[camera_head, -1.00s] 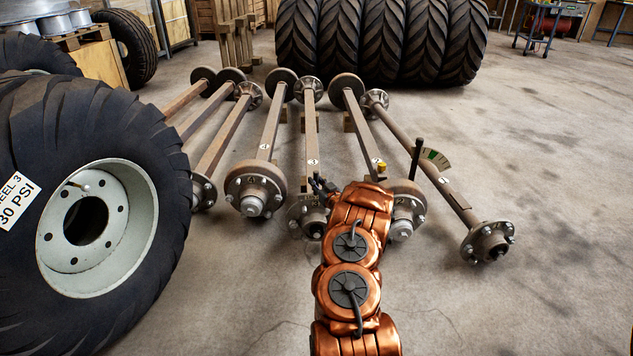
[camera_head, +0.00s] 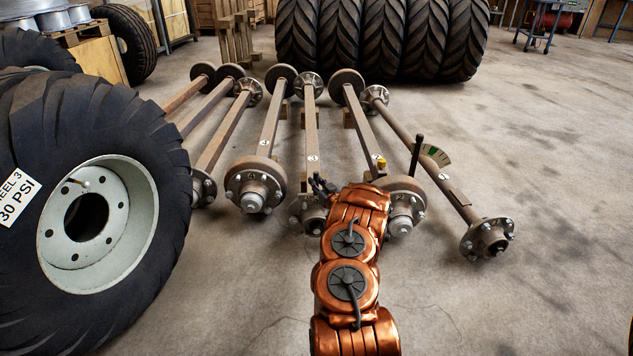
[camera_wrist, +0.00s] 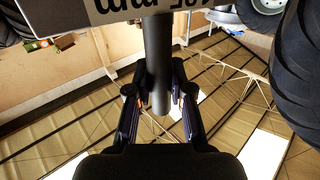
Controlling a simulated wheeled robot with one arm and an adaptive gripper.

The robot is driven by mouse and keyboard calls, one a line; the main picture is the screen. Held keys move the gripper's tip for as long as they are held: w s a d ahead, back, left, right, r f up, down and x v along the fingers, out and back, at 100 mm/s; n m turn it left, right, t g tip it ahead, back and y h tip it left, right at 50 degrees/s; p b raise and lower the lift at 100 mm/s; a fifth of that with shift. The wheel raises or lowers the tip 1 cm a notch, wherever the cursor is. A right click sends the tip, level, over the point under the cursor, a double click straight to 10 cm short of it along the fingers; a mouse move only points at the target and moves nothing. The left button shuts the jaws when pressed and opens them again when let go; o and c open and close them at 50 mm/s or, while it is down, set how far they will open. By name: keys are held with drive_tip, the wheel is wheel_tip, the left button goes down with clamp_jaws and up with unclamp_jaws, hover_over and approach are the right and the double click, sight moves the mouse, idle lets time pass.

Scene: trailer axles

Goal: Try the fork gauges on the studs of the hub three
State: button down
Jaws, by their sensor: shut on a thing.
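My gripper (camera_wrist: 158,85) is shut on a dark round handle (camera_wrist: 157,40) in the wrist view. A pale plate with dark lettering ending in "mm" (camera_wrist: 75,8) lies across the handle's far end, cut off by the top edge; it looks like a fork gauge, but no fork slots show. In the head view, the axle marked 3 (camera_head: 309,135) runs away from me, and its near hub (camera_head: 307,215) is partly hidden behind my copper-coloured arm. Dark parts at the arm's far end (camera_head: 320,186) sit just above that hub. Whether the gauge touches a stud cannot be seen.
A hub with studs (camera_head: 255,188) stands left of hub three and another (camera_head: 404,210) right of it. A large wheel (camera_head: 120,120) blocks the left. The right floor is clear.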

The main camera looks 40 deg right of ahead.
sight(316, 172)
drive_tip(key=shift+f, duration=1.6)
idle(0.4)
drive_tip(key=shift+r+p, duration=3.35)
drive_tip(key=shift+r, duration=1.7)
